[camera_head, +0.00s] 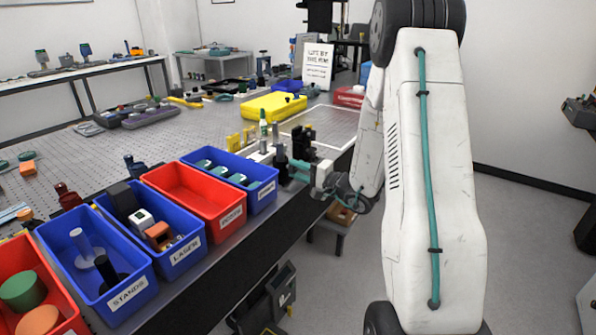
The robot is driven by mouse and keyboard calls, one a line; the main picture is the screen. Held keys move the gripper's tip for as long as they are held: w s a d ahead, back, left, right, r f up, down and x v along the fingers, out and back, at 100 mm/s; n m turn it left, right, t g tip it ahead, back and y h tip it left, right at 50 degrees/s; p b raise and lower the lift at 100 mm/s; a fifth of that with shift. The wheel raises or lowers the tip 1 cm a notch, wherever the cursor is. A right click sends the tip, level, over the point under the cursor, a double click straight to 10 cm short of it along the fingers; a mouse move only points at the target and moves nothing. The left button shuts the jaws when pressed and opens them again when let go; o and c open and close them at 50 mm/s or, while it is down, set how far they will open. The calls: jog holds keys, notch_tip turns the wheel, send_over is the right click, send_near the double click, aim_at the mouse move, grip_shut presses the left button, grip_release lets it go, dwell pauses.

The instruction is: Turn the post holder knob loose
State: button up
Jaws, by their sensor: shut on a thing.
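A dark upright post holder (281,165) stands near the front edge of the perforated table, just right of the blue bin at the end of the row. My gripper (297,170) reaches in from the right at the holder's side. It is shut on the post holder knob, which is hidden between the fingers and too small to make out. I cannot tell how far the knob is turned.
Black optics mounts (302,140) and a green-and-white bottle (263,124) stand close behind my gripper. Blue bins (262,197) and red bins (222,222) line the front edge to the left.

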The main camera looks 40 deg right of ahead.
jog(key=shift+n, duration=0.4)
jog(key=o, duration=1)
jog(key=shift+c, duration=0.2)
jog(key=shift+s, duration=0.1)
jog(key=v, duration=0.7)
jog(key=shift+s+d, duration=0.15)
jog(key=shift+s, duration=0.15)
